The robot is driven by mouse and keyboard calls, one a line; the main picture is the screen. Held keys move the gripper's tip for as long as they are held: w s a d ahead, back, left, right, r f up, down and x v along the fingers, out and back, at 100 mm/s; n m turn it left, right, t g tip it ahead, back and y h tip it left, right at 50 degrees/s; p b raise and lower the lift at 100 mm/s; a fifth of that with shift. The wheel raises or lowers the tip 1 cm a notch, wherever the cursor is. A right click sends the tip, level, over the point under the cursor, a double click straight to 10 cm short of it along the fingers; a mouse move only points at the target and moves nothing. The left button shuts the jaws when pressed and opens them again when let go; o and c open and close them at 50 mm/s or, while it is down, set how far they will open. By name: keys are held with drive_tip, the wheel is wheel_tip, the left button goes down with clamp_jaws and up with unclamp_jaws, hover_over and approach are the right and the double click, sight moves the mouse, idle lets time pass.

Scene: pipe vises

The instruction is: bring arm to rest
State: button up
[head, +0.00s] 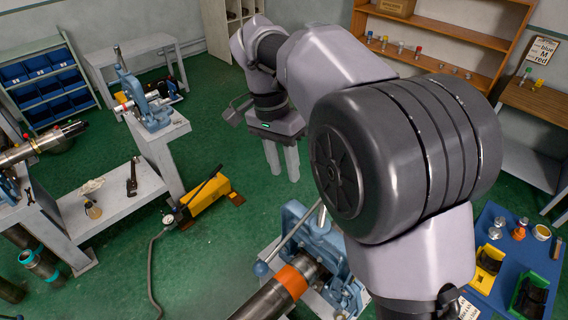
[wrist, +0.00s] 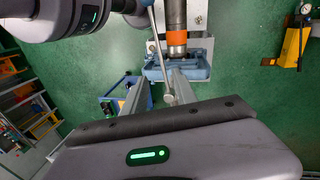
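My arm fills the middle and right of the head view, bent over a blue pipe vise (head: 318,235). The vise (wrist: 200,66) also shows just past the fingertips in the wrist view. A dark pipe with an orange band (head: 291,281) lies in this vise, and its band (wrist: 177,39) shows in the wrist view too. The vise's long handle ends in a ball (head: 261,269).
A grey bench with another blue vise (head: 153,113) stands at the left. A yellow pump (head: 207,199) with a hose is on the green floor. Wooden shelves (head: 440,38) are behind. Floor left of the near vise is mostly clear.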

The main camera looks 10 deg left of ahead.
drive_tip(key=s+d+f+t+y+b, duration=0.1)
drive_tip(key=s+d+f+b, duration=0.4)
drive_tip(key=f+b, duration=0.6)
drive_tip(key=s+d+f+n+t+y+b, duration=0.1)
drive_tip(key=s+d+f+t+b, duration=0.2)
drive_tip(key=s+d+f+b, duration=0.3)
drive_tip(key=s+d+f+t+y+b, duration=0.2)
drive_tip(key=s+d+f+b, duration=0.3)
drive_tip(key=s+f+b, duration=0.4)
wheel_tip(320, 180, down, 7)
drive_tip(key=b, duration=0.9)
drive_tip(key=shift+d+n+t, duration=0.15)
drive_tip(key=shift+n+t, duration=0.15)
drive_tip(key=shift+t, duration=0.1)
